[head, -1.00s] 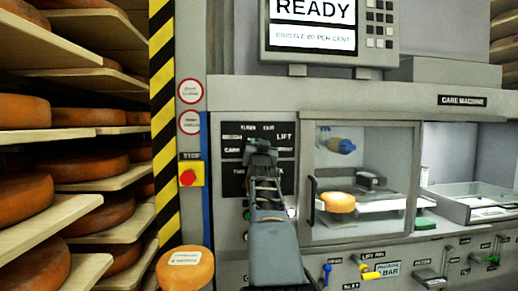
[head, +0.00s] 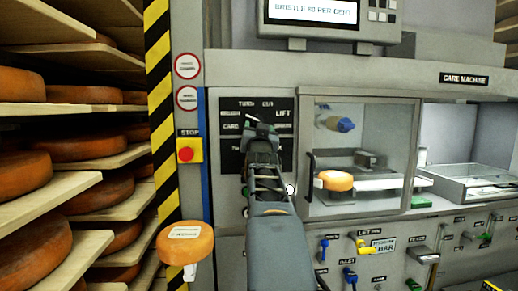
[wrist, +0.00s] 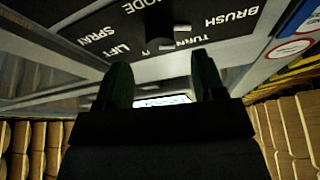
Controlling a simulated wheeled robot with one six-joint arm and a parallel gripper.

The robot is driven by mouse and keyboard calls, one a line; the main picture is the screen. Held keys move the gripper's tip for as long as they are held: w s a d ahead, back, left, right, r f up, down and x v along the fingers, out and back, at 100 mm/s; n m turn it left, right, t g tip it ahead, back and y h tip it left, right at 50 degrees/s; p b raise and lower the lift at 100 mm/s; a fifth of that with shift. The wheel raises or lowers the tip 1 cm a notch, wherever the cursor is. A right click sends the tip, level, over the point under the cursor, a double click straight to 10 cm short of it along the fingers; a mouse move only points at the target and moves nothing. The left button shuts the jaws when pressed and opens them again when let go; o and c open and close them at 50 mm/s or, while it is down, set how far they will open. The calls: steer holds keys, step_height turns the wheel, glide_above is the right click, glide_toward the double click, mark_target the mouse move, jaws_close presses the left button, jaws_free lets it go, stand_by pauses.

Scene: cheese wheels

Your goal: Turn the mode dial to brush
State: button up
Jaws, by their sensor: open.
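The black mode panel (head: 230,104) is on the front of the care machine, with white labels around a dial; BRUSH is at its upper left and LIFT at its upper right. In the wrist view the panel (wrist: 185,25) appears upside down, with MODE, BRUSH, TURN, LIFT and SPRAY readable. The dark mode dial (wrist: 151,29) shows there just beyond the fingertips; its pointer direction is unclear. My gripper (wrist: 162,75) is open and empty, its fingers apart in front of the panel. In the head view my gripper (head: 261,130) hides the dial and part of the lettering.
A glass-fronted chamber (head: 385,120) with a handle and a cheese wheel (head: 336,180) inside is right of the panel. A red stop button (head: 186,153) is to the left. Another cheese wheel (head: 186,243) sits below it. Cheese shelves (head: 90,204) line the left; several levers (head: 363,245) are lower right.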

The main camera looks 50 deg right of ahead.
steer(key=b+v, duration=0.1)
steer(key=v, duration=0.7)
steer(key=shift+b, duration=0.3)
